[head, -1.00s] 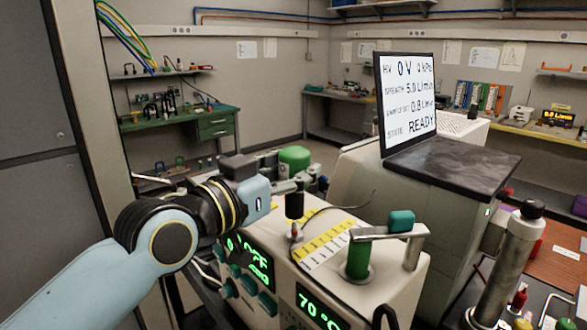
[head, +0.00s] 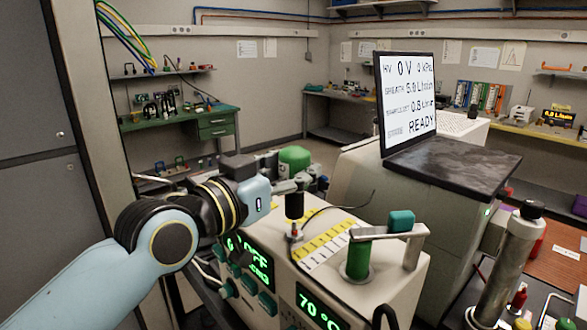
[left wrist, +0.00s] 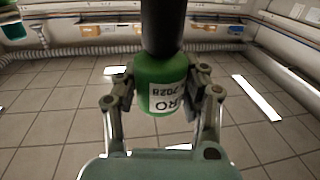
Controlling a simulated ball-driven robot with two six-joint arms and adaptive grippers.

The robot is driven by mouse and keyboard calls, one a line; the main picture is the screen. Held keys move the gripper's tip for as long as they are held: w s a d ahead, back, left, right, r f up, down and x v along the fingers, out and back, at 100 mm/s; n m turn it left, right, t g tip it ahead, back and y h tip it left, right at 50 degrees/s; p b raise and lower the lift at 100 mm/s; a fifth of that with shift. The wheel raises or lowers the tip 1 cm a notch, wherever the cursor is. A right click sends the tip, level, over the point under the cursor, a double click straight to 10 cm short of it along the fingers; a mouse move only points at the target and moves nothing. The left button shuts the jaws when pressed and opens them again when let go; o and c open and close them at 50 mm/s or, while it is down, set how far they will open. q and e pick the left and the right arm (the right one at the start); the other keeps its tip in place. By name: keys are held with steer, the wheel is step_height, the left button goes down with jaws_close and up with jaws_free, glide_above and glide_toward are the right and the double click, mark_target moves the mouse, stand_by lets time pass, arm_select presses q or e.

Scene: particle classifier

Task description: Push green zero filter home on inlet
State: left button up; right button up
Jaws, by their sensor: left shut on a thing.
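The green zero filter (head: 295,157) shows in the head view beyond my left wrist, its upper part visible above the grey fingers. My left gripper (head: 302,182) is shut on it. In the left wrist view the filter (left wrist: 160,84) is a green cylinder with a white label, between the two fingers of my left gripper (left wrist: 162,92). A dark cylinder (left wrist: 162,25) lines up with the filter's far end and appears to meet it. I cannot tell whether this is the inlet or how deeply they are seated. My right gripper is not in view.
A cream instrument (head: 390,285) with green displays stands close in front, with a green cylinder (head: 358,260) and a metal bracket on top. A monitor (head: 408,105) reading READY stands behind. A green bench (head: 185,124) lies at the back left.

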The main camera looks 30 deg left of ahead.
arm_select(q)
steer(key=shift+f+b, duration=0.8)
steer(key=shift+f, duration=0.05)
steer(key=shift+f+b, duration=0.5)
steer(key=shift+f, duration=0.05)
steer(key=shift+f, duration=0.35)
steer(key=shift+f+b, duration=0.1)
steer(key=shift+b, duration=0.25)
steer(key=o, duration=1.3)
steer(key=shift+c, duration=0.2)
steer(key=s+a, duration=0.1)
steer(key=s, duration=0.6)
steer(key=shift+s+a, duration=0.2)
